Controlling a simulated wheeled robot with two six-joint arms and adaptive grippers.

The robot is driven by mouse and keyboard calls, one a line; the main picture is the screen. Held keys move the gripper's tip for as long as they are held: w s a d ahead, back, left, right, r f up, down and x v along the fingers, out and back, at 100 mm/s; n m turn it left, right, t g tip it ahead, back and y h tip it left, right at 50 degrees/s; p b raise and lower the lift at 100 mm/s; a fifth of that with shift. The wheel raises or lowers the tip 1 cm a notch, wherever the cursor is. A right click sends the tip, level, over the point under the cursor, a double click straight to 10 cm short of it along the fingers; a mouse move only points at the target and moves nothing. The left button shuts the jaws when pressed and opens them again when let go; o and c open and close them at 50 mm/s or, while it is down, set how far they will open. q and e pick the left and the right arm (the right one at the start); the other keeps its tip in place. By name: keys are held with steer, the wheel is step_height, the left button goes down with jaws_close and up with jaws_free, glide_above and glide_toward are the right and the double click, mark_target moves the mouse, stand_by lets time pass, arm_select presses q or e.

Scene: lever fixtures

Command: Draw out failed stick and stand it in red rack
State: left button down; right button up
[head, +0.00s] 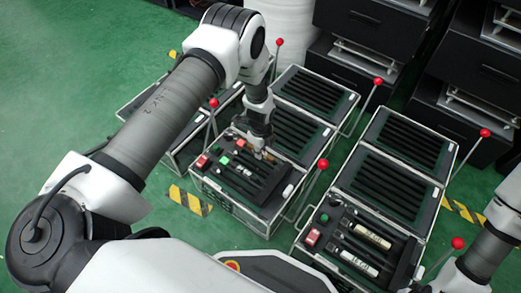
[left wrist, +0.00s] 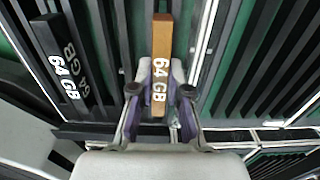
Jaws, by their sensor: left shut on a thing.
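My left gripper (head: 262,150) is over the middle case (head: 240,200) in the head view. In the left wrist view it is shut on a brown stick (left wrist: 162,50) marked "64 GB", with one finger on each side. I cannot tell whether the stick's lower end is still in a slot. Two black sticks (left wrist: 50,50) with the same "64 GB" marking show to its left. My right gripper is not in view; only part of my right arm shows at the right edge. I cannot make out a wholly red rack.
The middle case carries red (head: 202,162) and green (head: 225,160) blocks. A right case (head: 345,255) has a red block (head: 312,237) and pale sticks (head: 372,235). Red-knobbed levers (head: 322,164) rise beside the cases. Dark cabinets stand behind; green floor is free at left.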

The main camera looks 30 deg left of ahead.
arm_select(q)
steer(key=shift+r+p, duration=0.6)
steer(key=shift+r, duration=0.05)
stand_by(0.6)
steer(key=shift+r+p, duration=1.2)
steer(key=shift+r, duration=0.35)
